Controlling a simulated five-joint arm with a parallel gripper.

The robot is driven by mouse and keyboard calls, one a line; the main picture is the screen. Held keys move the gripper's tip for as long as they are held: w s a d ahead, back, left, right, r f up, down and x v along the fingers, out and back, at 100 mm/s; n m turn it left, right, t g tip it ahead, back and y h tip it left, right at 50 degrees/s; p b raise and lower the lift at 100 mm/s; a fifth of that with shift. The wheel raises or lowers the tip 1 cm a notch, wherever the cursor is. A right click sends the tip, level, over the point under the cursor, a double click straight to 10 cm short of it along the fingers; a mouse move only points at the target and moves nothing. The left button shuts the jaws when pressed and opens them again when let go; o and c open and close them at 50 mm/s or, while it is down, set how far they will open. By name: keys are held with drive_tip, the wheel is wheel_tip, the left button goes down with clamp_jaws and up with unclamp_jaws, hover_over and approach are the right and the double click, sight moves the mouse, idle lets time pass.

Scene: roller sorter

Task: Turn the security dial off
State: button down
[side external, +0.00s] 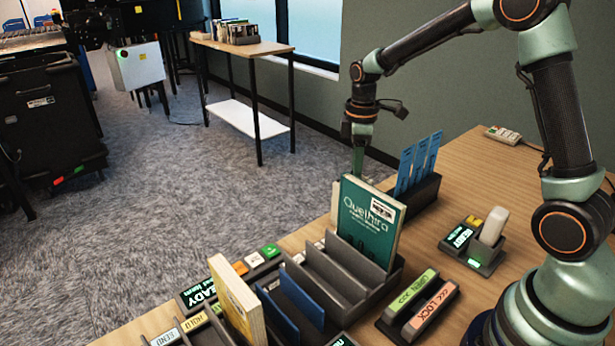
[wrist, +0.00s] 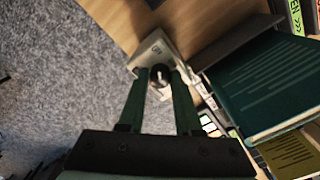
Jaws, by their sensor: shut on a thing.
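The security dial (wrist: 160,76) is a dark round knob with a pale mark. It sits on a light grey box (wrist: 150,50) with a small label, too small to read surely. My gripper (wrist: 161,82) reaches down to the dial, its two green fingers closed on either side of the knob. In the side external view my gripper (side external: 357,162) points down behind the green book, which hides the fingertips and the dial. Only a pale edge of the box (side external: 336,200) shows there.
A green book (side external: 370,222) stands in a dark slotted rack (side external: 335,275) right beside my gripper. Blue cards (side external: 417,165) stand in a holder behind it. A yellow book (side external: 237,300) and lit button panels are nearer the front.

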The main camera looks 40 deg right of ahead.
drive_tip(key=c, duration=0.6)
unclamp_jaws()
wheel_tip(320, 180, up, 12)
drive_tip(key=shift+r, duration=0.1)
drive_tip(key=s+a+m+t, duration=0.2)
drive_tip(key=s+a+m, duration=0.1)
drive_tip(key=s, duration=0.4)
drive_tip(key=s+a+m+t, duration=0.3)
drive_tip(key=s+m, duration=0.3)
drive_tip(key=s, duration=0.1)
drive_tip(key=shift+s+a+t, duration=0.2)
drive_tip(key=shift+s+t, duration=0.1)
drive_tip(key=shift+s, duration=0.1)
